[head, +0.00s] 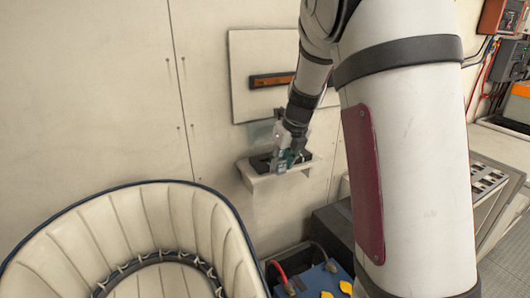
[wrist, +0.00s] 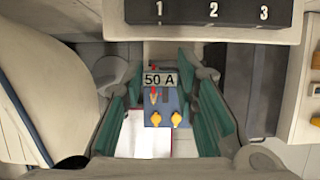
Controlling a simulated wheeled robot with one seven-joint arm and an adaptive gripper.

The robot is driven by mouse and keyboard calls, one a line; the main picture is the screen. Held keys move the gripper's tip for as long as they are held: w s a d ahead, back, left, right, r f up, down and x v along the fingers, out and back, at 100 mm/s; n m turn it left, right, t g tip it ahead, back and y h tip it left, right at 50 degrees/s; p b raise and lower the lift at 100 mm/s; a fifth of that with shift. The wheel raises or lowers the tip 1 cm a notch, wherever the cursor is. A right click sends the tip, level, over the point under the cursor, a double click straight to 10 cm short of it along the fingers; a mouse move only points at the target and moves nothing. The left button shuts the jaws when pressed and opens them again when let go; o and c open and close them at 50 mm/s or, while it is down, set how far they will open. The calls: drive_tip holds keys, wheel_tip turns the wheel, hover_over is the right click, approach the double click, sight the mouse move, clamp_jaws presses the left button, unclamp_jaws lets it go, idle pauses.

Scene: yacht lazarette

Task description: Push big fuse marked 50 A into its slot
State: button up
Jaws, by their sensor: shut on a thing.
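My gripper (head: 287,158) is at a small shelf on the wall in the head view, seen from the side. In the wrist view, my gripper (wrist: 160,82) has its two green finger pads shut on the big fuse, whose white label "50 A" (wrist: 160,80) shows between the fingertips. The rest of the fuse's body is hard to make out. A dark block numbered 1, 2 and 3 (wrist: 238,13) lies at the top of the wrist view, ahead of the fingertips and apart from the label. Its slots cannot be made out. In the head view the gripper partly covers the shelf.
The pale shelf (head: 264,181) sticks out below a wall panel (head: 240,92) with a brown strip (head: 271,80). A cream padded seat (head: 135,215) stands at lower left. Below the shelf is a blue box (head: 318,282) with yellow knobs and a red cable. Open air surrounds the shelf.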

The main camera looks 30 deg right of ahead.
drive_tip(key=w, duration=0.6)
drive_tip(key=shift+w, duration=0.15)
drive_tip(key=w, duration=0.1)
drive_tip(key=w+f, duration=0.1)
drive_tip(key=w, duration=0.1)
drive_tip(key=shift+w+p, duration=0.2)
drive_tip(key=shift+p, duration=0.2)
drive_tip(key=shift+f, duration=0.25)
drive_tip(key=o, duration=0.6)
